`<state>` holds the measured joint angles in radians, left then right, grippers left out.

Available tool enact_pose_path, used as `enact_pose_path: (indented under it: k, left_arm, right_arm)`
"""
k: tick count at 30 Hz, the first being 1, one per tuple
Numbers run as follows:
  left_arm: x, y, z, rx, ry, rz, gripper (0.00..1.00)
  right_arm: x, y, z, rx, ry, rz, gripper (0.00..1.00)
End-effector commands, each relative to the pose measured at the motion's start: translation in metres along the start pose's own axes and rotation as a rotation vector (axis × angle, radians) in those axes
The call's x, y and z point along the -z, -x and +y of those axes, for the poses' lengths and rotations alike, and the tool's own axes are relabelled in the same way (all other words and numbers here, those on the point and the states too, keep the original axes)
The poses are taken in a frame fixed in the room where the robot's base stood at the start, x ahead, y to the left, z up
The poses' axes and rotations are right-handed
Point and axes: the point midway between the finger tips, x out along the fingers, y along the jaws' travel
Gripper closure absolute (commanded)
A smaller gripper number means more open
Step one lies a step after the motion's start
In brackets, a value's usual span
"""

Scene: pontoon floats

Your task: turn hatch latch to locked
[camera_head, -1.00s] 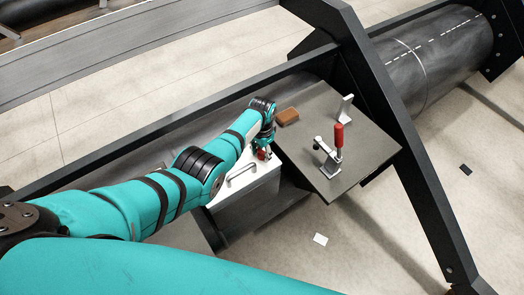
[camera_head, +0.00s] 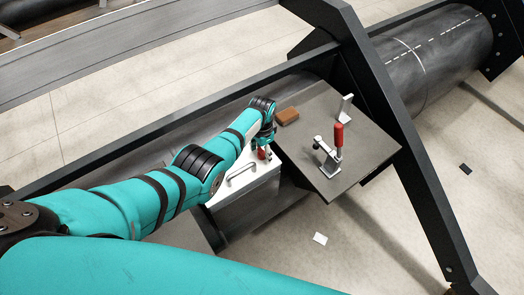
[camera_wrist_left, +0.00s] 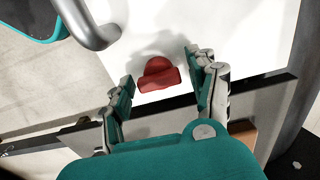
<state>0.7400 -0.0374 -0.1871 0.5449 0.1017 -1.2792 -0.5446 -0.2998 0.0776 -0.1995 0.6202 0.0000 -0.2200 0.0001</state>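The red hatch latch (camera_wrist_left: 158,75) is a small knob on the white hatch lid (camera_wrist_left: 235,30). In the head view the latch (camera_head: 262,154) shows just below my left gripper (camera_head: 265,143), near the back corner of the white lid (camera_head: 222,198). In the left wrist view my left gripper (camera_wrist_left: 160,68) is open, with one finger on each side of the latch and visible gaps between. I cannot tell how high the fingertips are above the lid. Any lock markings are not readable. My right gripper is not in view.
A metal bar handle (camera_head: 242,172) stands on the lid beside the latch. A grey plate (camera_head: 325,110) to the right carries a red-handled toggle clamp (camera_head: 331,155), a brown block (camera_head: 288,116) and a light metal bracket (camera_head: 345,107). A dark frame beam (camera_head: 395,130) rises behind it.

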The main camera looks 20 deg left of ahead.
Motion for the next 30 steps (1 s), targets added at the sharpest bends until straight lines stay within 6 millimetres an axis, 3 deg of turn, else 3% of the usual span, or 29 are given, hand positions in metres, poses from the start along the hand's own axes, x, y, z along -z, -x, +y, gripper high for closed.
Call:
enact_pose_path:
  k: [9,14,30]
  left_arm:
    - [0.0,0.0,0.001,-0.002,0.001,-0.001,0.35]
    - [0.0,0.01,0.0,0.0,0.001,0.0,0.35]
    - [0.0,0.108,-0.001,0.001,0.0,0.001,0.35]
  right_arm:
    - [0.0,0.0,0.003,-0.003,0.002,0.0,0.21]
    - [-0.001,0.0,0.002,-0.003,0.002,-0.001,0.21]
    - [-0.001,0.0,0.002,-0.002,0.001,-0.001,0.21]
